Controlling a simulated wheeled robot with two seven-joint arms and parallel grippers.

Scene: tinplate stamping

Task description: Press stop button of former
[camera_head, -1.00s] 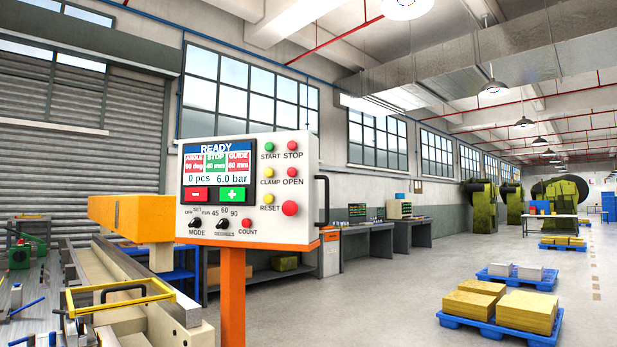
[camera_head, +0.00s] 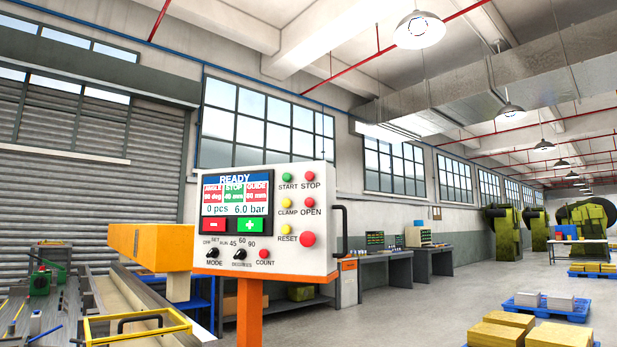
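The former's control panel (camera_head: 292,250) is a white box on an orange post (camera_head: 249,312), left of centre in the head view. Its screen (camera_head: 235,196) reads READY, 0 pcs and 6.0 bar. The red STOP button (camera_head: 312,176) is at the top right of the panel, beside the green START button (camera_head: 287,177). Below are yellow CLAMP (camera_head: 286,203), red OPEN (camera_head: 311,202), yellow RESET (camera_head: 287,230) and a larger unlabelled red button (camera_head: 307,239). Neither of my grippers shows in this view.
The former's orange and cream body (camera_head: 150,246) stands left of the panel, with a yellow frame (camera_head: 138,327) low in front. Blue pallets with stacks (camera_head: 545,304) are on the floor at right. The grey floor (camera_head: 400,315) between panel and pallets is clear.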

